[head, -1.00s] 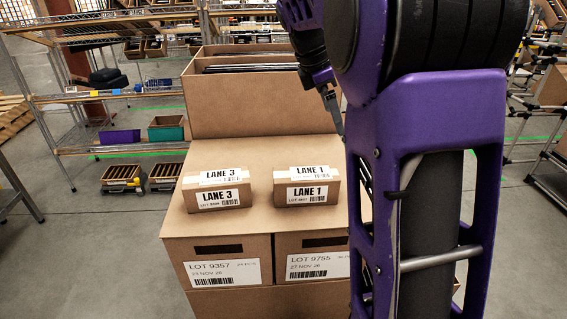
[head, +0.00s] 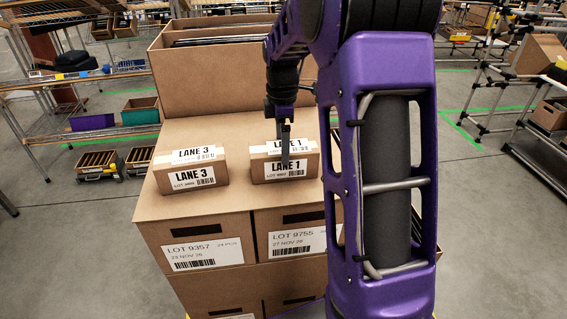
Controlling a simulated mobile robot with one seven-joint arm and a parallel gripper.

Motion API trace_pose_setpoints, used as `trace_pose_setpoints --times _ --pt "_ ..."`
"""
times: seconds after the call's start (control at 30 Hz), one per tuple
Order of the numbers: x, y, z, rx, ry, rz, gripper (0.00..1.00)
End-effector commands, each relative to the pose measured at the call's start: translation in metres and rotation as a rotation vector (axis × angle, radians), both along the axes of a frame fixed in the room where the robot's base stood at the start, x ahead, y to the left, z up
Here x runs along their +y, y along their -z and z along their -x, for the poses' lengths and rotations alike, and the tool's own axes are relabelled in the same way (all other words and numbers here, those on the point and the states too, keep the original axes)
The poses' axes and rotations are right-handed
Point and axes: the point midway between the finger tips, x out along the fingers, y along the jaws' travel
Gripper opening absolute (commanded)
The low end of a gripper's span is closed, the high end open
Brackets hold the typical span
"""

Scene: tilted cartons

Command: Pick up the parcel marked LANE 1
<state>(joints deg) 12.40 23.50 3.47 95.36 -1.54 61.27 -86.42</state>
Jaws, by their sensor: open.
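The parcel marked LANE 1 (head: 307,169) is a small brown box with white labels on its top and front. It rests on the right part of the carton top. A similar parcel marked LANE 3 (head: 190,177) lies to its left, with a gap between them. My gripper (head: 285,160) points down at the LANE 1 parcel and overlaps its left-middle part in the picture. It is open; only one narrow finger shows clearly. I cannot tell whether it touches the parcel. My arm hides the area to the right.
The parcels lie on closed cartons with lot labels (head: 203,250). A taller open carton (head: 200,92) with dark flat items stands behind them. Wire shelving (head: 112,73) is at the back left and a pipe rack (head: 485,110) at the right. Grey floor is clear at the left.

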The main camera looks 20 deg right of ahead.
Motion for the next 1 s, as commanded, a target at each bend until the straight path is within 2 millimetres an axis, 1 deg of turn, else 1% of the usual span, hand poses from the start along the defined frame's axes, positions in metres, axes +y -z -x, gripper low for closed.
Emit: trace_pose_setpoints --times 0.03,0.23,0.4,0.53,0.63,0.83,0.97,1.0 --pt "0.000 0.007 0.000 0.000 0.000 0.000 1.00" --pt "0.000 0.019 0.000 0.000 0.000 0.000 1.00" --pt "-0.003 0.046 0.000 0.002 0.000 0.001 1.00" --pt "-0.003 0.061 0.000 0.001 0.000 0.000 1.00" --pt "-0.003 0.064 0.000 -0.001 0.000 0.000 1.00" --pt "-0.003 0.064 0.000 -0.002 0.000 0.000 1.00" --pt "-0.003 0.064 0.000 -0.002 0.000 0.001 0.77" --pt "-0.003 0.064 0.000 -0.002 0.000 0.001 0.69"
